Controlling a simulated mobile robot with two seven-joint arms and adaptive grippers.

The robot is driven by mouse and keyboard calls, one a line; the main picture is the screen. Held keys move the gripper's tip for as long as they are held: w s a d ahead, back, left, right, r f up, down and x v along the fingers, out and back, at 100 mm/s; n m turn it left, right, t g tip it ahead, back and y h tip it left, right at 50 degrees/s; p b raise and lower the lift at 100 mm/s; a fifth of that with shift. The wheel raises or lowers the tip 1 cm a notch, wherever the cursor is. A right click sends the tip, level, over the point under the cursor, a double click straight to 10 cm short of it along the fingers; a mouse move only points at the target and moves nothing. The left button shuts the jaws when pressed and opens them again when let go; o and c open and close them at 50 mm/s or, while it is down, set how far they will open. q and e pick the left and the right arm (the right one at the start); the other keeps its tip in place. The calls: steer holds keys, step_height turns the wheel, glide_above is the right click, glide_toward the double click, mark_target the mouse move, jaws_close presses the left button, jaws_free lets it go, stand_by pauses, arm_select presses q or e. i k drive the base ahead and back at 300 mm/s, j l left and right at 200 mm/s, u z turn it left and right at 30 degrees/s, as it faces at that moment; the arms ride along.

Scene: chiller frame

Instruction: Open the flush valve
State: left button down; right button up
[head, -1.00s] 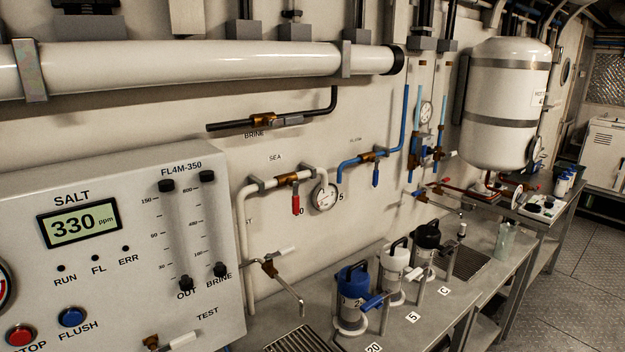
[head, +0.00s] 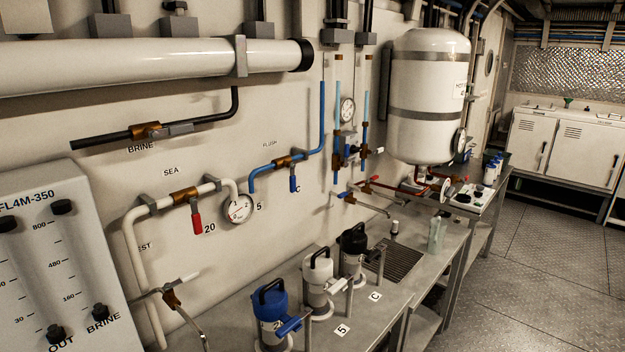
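The flush valve (head: 283,162) is a brass body on the blue pipe under the small "FLUSH" label on the wall. Its blue lever (head: 293,184) hangs straight down, across the run of the pipe. To its left, the sea valve (head: 184,194) sits on the white pipe with its red lever (head: 196,222) also hanging down. Neither of my grippers shows in the head view.
A round gauge (head: 239,208) sits between the two valves. Below, a metal bench (head: 345,315) carries blue-, white- and black-topped canisters (head: 317,278). A grey control panel (head: 60,270) stands at the left. The floor (head: 540,265) at right is clear.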

mark_target(292, 178)
steer(key=i+l+u, duration=0.1)
steer(key=l, duration=0.25)
steer(key=i+l, duration=0.2)
steer(key=l, duration=0.15)
steer(key=i+l+u, duration=0.15)
steer(key=l, duration=0.2)
steer(key=i+l, duration=0.15)
steer(key=l, duration=0.25)
steer(key=i+l+u, duration=0.15)
steer(key=l, duration=0.2)
